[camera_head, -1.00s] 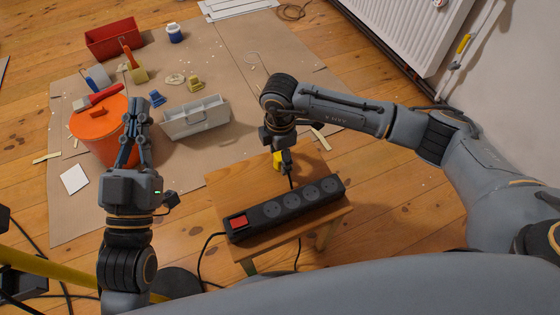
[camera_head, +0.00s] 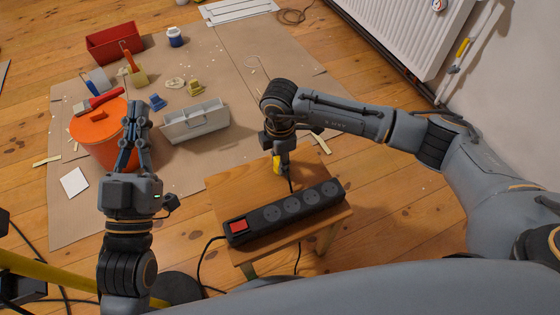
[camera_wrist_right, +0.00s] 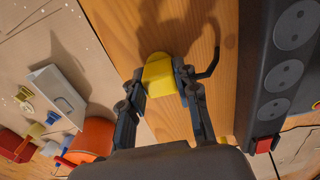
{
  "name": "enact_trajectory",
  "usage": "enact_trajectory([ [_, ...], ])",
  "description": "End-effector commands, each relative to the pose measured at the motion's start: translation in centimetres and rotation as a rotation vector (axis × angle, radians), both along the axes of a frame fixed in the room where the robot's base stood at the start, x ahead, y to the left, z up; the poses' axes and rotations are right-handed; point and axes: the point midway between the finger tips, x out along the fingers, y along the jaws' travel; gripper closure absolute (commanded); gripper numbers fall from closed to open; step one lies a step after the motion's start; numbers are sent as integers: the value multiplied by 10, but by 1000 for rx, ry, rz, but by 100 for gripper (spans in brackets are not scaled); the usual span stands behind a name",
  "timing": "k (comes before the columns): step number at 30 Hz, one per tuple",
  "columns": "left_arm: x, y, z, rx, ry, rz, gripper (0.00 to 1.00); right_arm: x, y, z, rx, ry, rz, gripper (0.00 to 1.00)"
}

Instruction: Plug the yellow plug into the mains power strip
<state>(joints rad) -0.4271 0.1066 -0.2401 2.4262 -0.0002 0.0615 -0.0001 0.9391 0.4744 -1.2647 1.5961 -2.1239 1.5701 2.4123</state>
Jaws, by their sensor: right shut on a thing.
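The yellow plug (camera_head: 277,163) is held in my right gripper (camera_head: 281,160) above the far part of the wooden stool. In the right wrist view the yellow plug (camera_wrist_right: 159,73) sits between the two fingers of the right gripper (camera_wrist_right: 160,88), with a dark cord leaving its side. The black power strip (camera_head: 287,211) lies along the stool's near side, apart from the plug. It has several round sockets and a red switch, and it also shows in the right wrist view (camera_wrist_right: 270,92). My left gripper (camera_head: 137,108) is over the orange bucket, away from the strip; its fingertips look apart and empty.
The wooden stool (camera_head: 222,192) has bare top behind the strip. A grey tool caddy (camera_head: 195,121), orange bucket (camera_head: 97,140) and red tray (camera_head: 114,39) stand on the cardboard. A black cable hangs off the stool's left side. A white radiator (camera_head: 412,30) is at the back right.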

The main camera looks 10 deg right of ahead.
Motion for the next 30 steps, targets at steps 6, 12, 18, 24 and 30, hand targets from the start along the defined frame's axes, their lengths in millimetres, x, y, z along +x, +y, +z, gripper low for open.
enact_trajectory([
  [6,4,1,-6,13,49,4,100,1,0,9,0,-1,-1,97],
  [12,13,3,-33,57,209,14,100,1,0,32,1,-3,0,97],
  [18,16,8,-78,123,458,28,100,0,28,65,4,-2,4,97],
  [24,6,18,-125,187,711,43,100,-1,57,98,2,-2,4,97],
  [30,-13,28,-161,236,918,55,100,-2,103,116,1,-1,3,97],
])
